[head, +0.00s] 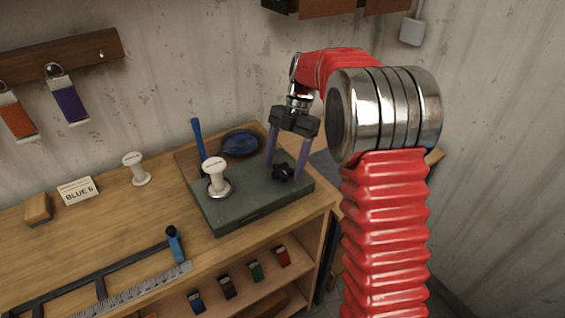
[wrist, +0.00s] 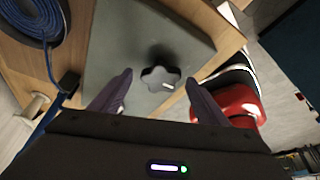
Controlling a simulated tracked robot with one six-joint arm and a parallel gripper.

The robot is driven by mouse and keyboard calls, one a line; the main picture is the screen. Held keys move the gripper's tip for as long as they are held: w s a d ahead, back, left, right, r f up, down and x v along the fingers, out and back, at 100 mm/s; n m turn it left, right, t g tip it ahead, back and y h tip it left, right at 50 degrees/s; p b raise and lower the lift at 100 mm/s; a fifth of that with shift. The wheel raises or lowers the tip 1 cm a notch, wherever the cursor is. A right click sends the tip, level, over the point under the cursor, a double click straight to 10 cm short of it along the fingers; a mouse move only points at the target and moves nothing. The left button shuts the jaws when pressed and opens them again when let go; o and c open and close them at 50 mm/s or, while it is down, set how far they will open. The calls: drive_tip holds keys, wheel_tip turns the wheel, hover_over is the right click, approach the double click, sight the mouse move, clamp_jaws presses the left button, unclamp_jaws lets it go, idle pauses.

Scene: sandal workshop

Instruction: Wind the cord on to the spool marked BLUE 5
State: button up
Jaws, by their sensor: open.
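A green winder base (head: 250,208) sits on the bench's right end. A bare white spool (head: 214,178) stands upright on its metal disc. A black lobed knob (head: 284,172) is on the base's right side; it also shows in the wrist view (wrist: 152,84). My gripper (head: 283,170) is open, pointing down, its purple fingers either side of the knob; I cannot tell whether they touch it. A coil of blue cord (head: 241,144) lies behind the spool. A blue post (head: 198,146) stands left of it. A card (head: 77,190) seems to read BLUE 6.
Another white spool (head: 137,170) stands on the bench near the card, with a wooden block (head: 38,209) farther left. A ruler (head: 135,291) and a dark bar with a blue handle (head: 173,243) lie in front. Coloured tags (head: 69,104) hang on the wall rack.

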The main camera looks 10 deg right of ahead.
drive_tip(key=shift+c, duration=0.6)
drive_tip(key=c, duration=0.9)
drive_tip(key=shift+a, duration=0.15)
drive_tip(key=shift+d, duration=0.2)
drive_tip(key=shift+d+m, duration=0.15)
drive_tip(key=shift+m, duration=0.25)
drive_tip(key=shift+m, duration=0.4)
